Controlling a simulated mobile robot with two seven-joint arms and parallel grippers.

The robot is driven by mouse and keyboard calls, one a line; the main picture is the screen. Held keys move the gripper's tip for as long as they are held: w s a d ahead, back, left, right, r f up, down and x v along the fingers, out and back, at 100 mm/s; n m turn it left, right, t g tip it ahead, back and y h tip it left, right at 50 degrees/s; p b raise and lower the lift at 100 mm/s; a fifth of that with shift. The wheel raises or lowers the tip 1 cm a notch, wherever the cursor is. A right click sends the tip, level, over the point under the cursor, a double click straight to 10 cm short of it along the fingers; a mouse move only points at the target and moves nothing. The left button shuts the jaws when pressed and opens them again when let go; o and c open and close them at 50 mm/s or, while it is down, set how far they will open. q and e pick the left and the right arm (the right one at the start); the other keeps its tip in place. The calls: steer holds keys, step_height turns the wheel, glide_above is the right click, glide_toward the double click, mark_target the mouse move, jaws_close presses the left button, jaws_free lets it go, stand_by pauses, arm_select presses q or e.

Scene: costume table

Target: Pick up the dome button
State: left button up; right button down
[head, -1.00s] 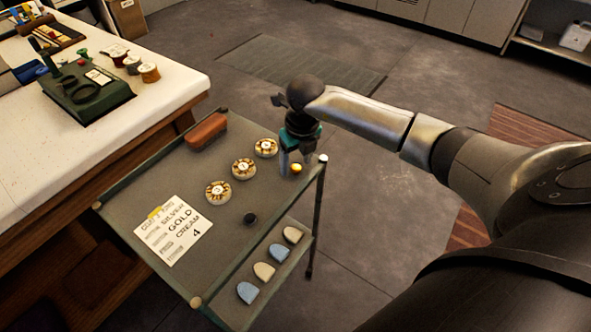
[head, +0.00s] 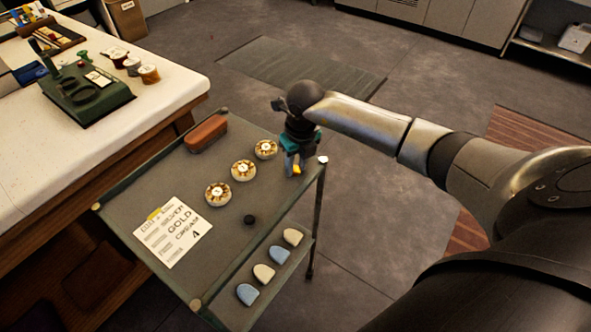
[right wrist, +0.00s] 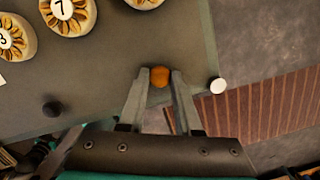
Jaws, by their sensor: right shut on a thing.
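The small gold dome button (head: 297,169) is at the far right corner of the grey-green cart top. My right gripper (head: 295,171) reaches down over it and is shut on it. In the right wrist view the button (right wrist: 160,76) sits between the two fingertips (right wrist: 160,80), looking orange and round. The fingers hide part of its sides. I cannot tell whether it touches the cart top. My left gripper is not in view.
Several white-and-gold numbered round pieces (head: 243,170) stand in a row left of my gripper. A black knob (head: 249,219), a label card (head: 173,231) and a brown block (head: 206,133) are on the cart (head: 160,185). A pale corner post (head: 323,160) stands close right.

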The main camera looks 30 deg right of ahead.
mark_target(296, 169)
steer(key=shift+r, duration=0.15)
step_height(296, 169, up, 20)
steer(key=p, duration=0.2)
steer(key=shift+p, duration=0.3)
steer(key=c, duration=1.2)
jaws_free()
jaws_close()
steer(key=shift+f, duration=0.2)
